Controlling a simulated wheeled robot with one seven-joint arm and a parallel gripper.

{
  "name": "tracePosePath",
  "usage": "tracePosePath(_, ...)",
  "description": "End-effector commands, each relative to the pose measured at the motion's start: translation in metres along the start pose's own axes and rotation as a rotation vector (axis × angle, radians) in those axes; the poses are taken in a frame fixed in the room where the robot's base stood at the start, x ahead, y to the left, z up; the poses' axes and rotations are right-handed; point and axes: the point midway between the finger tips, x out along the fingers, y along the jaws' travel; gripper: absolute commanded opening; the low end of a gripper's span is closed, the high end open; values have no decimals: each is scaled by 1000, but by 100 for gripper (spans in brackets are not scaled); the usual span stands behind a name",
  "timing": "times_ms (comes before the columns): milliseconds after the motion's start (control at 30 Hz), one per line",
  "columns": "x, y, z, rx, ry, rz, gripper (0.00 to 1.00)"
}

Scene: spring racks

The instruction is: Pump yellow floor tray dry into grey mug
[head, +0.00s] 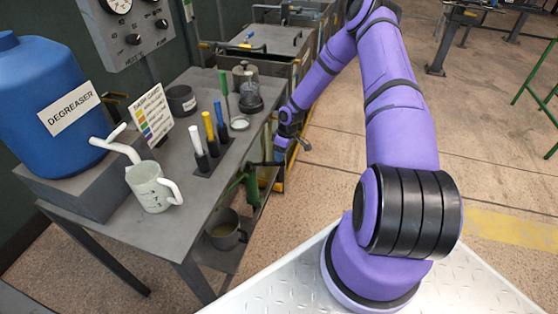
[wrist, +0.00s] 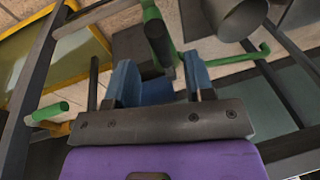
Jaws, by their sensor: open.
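My gripper (wrist: 160,82) is open, with its two blue fingers apart. In the head view it is beside the right edge of the workbench. A green pump (head: 246,182) stands by the bench's right leg; green posts and pipes (wrist: 155,38) show beyond my fingers in the wrist view. Nothing is visibly clamped. A grey mug (head: 226,236) sits on the bench's lower shelf, left of the pump; its contents are unclear. A yellow-edged surface, likely the floor tray (wrist: 62,62), shows upper left in the wrist view. Any liquid in it cannot be made out.
On the workbench (head: 192,228) stand a pale marked jug (head: 152,190), a blue degreaser drum (head: 45,105), a colour card (head: 152,112) and several coloured-handled tools (head: 208,135). Metal bins (head: 268,65) stand behind. Open floor (head: 320,165) lies right of the bench.

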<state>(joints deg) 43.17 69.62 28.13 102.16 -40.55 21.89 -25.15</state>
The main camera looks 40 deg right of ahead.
Motion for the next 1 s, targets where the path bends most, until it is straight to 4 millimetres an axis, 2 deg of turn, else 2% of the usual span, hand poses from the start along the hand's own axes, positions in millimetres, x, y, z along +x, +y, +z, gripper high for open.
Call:
tracePosePath(33,-12,1,0,0,1,3,48)
tracePosePath(200,-41,0,0,0,0,2,48)
tracePosePath(400,-60,0,0,0,0,1,48)
tracePosePath(1000,-64,0,0,-1,0,0,48)
